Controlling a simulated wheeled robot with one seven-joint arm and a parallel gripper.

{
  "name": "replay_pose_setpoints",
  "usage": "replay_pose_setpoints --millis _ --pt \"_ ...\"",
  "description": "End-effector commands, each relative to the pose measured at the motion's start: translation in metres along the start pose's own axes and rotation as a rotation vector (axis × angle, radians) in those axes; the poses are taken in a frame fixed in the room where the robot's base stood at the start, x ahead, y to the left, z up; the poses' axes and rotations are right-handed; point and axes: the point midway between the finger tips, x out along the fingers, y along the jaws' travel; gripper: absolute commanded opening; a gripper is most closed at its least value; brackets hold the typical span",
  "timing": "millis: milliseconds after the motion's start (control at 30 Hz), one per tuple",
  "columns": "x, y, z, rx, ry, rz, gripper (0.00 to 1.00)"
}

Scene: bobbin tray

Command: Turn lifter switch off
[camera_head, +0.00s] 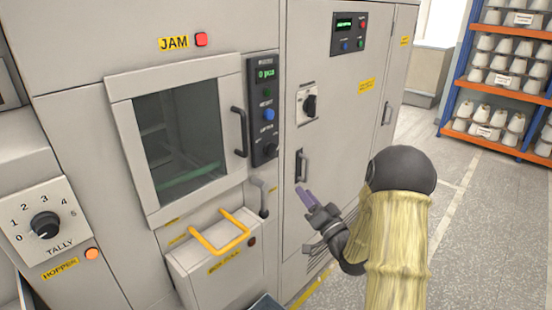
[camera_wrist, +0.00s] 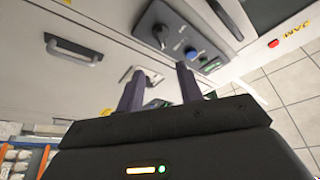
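A dark control panel (camera_head: 263,115) beside the window door has a green display, a green button, a blue button and a black knob (camera_head: 270,150) at its bottom. Its small label appears to read "LIFTER"; the exact setting is too small to tell. The knob also shows in the wrist view (camera_wrist: 162,35), beyond and above my fingers. My gripper (camera_head: 306,196) is right of and below the panel, in front of the grey cabinet, apart from the knob. In the wrist view its two fingers (camera_wrist: 159,84) are spread with nothing held between them.
A larger rotary switch (camera_head: 309,104) and a cabinet handle (camera_head: 301,166) are near my gripper. A yellow-handled bin (camera_head: 218,262) juts out at lower left of it. The tally dial (camera_head: 45,225) is far left. Bobbin shelves (camera_head: 500,80) stand right; the floor there is clear.

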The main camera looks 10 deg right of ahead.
Motion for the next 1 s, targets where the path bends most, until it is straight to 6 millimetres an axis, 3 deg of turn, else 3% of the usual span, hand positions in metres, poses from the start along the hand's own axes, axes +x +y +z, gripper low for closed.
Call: replay_pose_setpoints --millis 467,1000 --pt "0.008 -0.002 -0.001 0.001 0.003 -0.009 0.36" --pt "0.095 -0.004 -0.003 0.001 0.004 -0.008 0.36"
